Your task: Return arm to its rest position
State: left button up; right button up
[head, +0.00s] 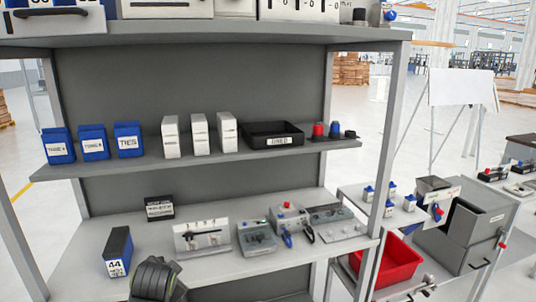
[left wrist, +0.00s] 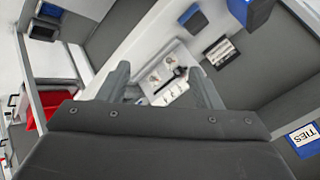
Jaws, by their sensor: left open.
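My left gripper (left wrist: 160,88) shows in the left wrist view with its two grey fingers spread apart and nothing between them. Beyond the fingertips is a white panel (left wrist: 182,62) with small fittings, seen tilted. In the head view, a dark grey rounded part (head: 155,280) shows at the bottom edge in front of the lower shelf; the gripper's fingers cannot be made out there. My right gripper is in neither view.
A shelf rack (head: 345,144) fills the head view. Its middle shelf holds blue boxes (head: 93,143), white boxes (head: 199,134) and a black tray (head: 272,136). The lower shelf holds a blue-black box (head: 117,252) and control units (head: 256,238). A red bin (head: 398,262) stands right.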

pick_arm(q)
jog(key=s+a+f+n+g, duration=0.1)
jog(key=s+a+f+n, duration=0.1)
jog(key=s+f, duration=0.55)
jog(key=s+a+f+n+g, duration=0.25)
jog(key=s+f, duration=0.25)
jog(key=s, duration=0.6)
jog(key=s+a+f+n+g, duration=0.1)
jog(key=s+f+n+g, duration=0.15)
jog(key=s, duration=1.75)
notch_tip(320, 180, down, 25)
jog(key=a+h+b, duration=0.1)
jog(key=a, duration=0.1)
jog(key=s+d+f+g+b, duration=0.1)
jog(key=s+f, duration=1.4)
jog(key=f, duration=0.2)
jog(key=shift+d+g+h, duration=0.3)
jog(key=shift+d, duration=0.05)
